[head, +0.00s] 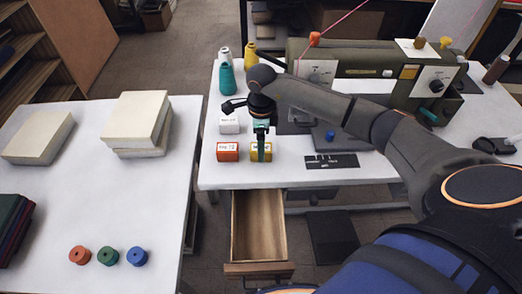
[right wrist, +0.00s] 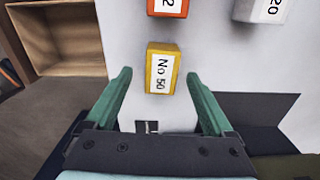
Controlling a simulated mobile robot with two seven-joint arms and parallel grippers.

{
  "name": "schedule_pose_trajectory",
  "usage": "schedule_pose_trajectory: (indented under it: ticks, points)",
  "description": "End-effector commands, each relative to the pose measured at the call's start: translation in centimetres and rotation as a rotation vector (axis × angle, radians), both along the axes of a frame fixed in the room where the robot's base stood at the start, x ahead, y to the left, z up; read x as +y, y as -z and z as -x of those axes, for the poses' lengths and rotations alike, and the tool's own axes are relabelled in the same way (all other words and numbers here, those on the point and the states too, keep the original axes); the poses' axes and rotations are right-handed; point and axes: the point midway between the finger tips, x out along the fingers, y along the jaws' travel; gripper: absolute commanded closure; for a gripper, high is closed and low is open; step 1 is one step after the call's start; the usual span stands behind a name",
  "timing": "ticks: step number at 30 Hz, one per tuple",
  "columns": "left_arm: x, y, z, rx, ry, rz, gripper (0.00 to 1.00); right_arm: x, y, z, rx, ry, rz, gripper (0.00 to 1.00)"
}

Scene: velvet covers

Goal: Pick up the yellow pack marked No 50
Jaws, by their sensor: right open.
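The yellow pack (right wrist: 161,69) shows its white label reading "No 50" in the right wrist view. In the head view the yellow pack (head: 269,153) stands on the white sewing table near its front edge, partly hidden by my right gripper (head: 261,157). My right gripper is open and empty and points down at the pack. In the right wrist view the pack appears between and slightly beyond the two green fingertips, with space on both sides. I cannot tell the exact height of the fingertips above it. My left gripper is not in view.
An orange-red pack (head: 228,151) stands just left of the yellow one, and a white pack (head: 229,124) behind it. Teal thread cones (head: 227,79) and a sewing machine (head: 340,65) stand farther back. An open wooden drawer (head: 259,228) juts out below the front edge.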

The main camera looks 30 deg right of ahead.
Motion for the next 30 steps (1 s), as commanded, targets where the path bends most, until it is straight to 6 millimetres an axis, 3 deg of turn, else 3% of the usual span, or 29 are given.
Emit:
schedule_pose_trajectory:
  ticks: [6, 14, 30]
  points:
    - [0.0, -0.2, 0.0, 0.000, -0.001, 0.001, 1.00, 0.0, 2.5, -0.2, 0.001, 0.001, -0.001, 0.12]
    - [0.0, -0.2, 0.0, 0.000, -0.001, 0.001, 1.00, 0.0, 2.8, -0.2, -0.001, 0.000, 0.000, 0.12]
    - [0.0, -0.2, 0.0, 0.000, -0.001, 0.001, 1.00, 0.0, 2.7, -0.2, -0.001, 0.000, 0.000, 0.73]
